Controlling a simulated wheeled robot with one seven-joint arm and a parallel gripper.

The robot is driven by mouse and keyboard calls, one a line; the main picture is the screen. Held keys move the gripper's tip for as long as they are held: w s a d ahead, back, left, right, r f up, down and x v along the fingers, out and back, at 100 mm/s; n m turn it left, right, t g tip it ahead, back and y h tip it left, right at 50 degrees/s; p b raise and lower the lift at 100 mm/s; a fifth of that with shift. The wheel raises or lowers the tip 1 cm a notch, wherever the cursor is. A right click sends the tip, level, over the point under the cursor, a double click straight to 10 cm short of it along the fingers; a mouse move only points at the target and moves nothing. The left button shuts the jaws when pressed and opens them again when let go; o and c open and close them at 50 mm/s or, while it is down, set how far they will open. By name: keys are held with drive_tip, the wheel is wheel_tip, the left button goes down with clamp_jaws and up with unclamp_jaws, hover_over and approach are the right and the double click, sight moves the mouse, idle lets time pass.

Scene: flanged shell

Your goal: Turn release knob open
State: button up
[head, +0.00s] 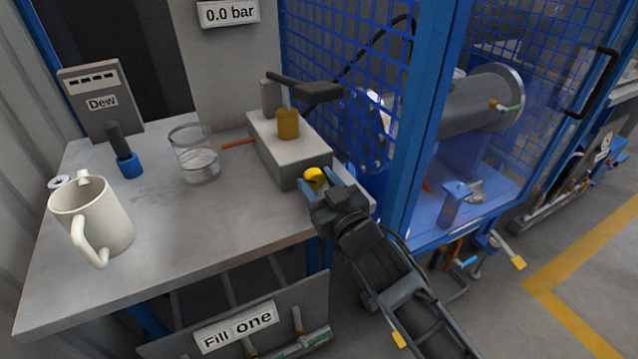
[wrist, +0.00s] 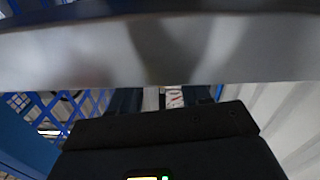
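The yellow knob (head: 314,177), which appears to be the release knob, is on the front of a grey pump box (head: 283,150) at the bench's right edge. My gripper (head: 318,186) is at the knob, one bluish fingertip to its left and the other side to its right. The fingers look apart, with the knob between or just beyond them; contact cannot be told. In the wrist view a blurred grey metal band (wrist: 160,50) crosses in front and hides the fingertips and knob. Two dark blue finger-like pieces with a gap (wrist: 160,98) show below it.
The pump box carries a brass fitting (head: 288,124) and a black handle (head: 305,88). A white mug (head: 95,220), glass beaker (head: 195,160) and blue-based tool (head: 129,165) stand on the bench (head: 190,235). A gauge reads 0.0 bar (head: 229,13). A blue mesh cage (head: 345,50) stands close right.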

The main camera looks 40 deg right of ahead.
drive_tip(key=c, duration=0.6)
drive_tip(key=shift+o, duration=0.2)
drive_tip(key=shift+n, duration=0.8)
drive_tip(key=o, duration=1.1)
drive_tip(key=shift+c, duration=0.2)
drive_tip(key=shift+s, duration=0.1)
drive_tip(key=v, duration=0.7)
drive_tip(key=shift+s+a+b, duration=0.2)
drive_tip(key=shift+s+b, duration=0.05)
drive_tip(key=shift+b, duration=0.15)
